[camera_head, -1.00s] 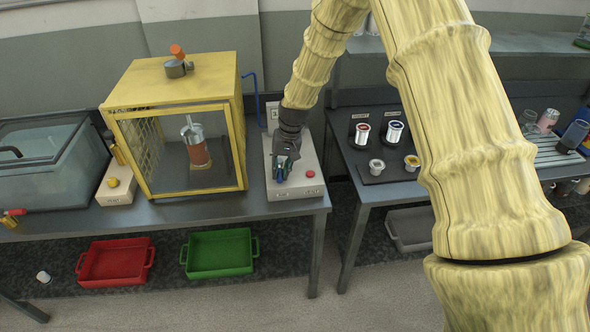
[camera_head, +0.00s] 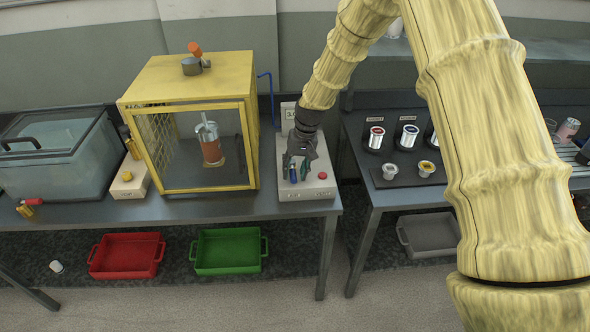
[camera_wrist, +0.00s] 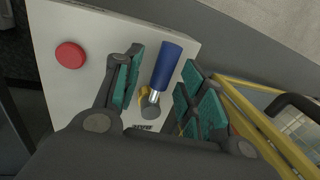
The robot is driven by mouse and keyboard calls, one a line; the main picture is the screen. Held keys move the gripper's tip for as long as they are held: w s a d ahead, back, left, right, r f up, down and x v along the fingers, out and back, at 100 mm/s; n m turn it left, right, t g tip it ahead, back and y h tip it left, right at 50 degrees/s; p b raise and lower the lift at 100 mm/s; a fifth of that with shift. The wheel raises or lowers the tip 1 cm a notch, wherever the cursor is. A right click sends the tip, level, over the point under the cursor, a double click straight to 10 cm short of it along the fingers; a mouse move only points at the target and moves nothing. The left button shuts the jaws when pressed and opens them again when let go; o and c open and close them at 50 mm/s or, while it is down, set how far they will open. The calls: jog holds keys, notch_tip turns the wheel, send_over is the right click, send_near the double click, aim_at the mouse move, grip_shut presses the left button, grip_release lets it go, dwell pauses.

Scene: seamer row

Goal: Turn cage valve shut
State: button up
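A white control box (camera_head: 305,190) stands on the bench right of the yellow cage (camera_head: 185,78). It carries a lever with a blue handle (camera_wrist: 166,66) on a metal stem. In the wrist view the handle stands between the teal finger pads of my gripper (camera_wrist: 164,88). The pads are apart, with gaps visible on both sides of the handle. In the head view my gripper (camera_head: 298,170) is low over the box and mostly hides the lever. A grey fitting with an orange handle (camera_head: 195,49) sits on top of the cage, away from my gripper.
A red button (camera_wrist: 70,55) is on the box beside my fingers. A blue hose (camera_head: 268,90) runs behind the box. A small white box with a yellow button (camera_head: 128,177) stands left of the cage. Red (camera_head: 125,257) and green (camera_head: 228,252) trays lie below the bench.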

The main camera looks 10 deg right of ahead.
jog(key=shift+r, duration=0.1)
notch_tip(320, 180, up, 12)
jog(key=d, duration=0.2)
jog(key=shift+s+d+f, duration=0.15)
jog(key=shift+f, duration=0.1)
dwell(0.6)
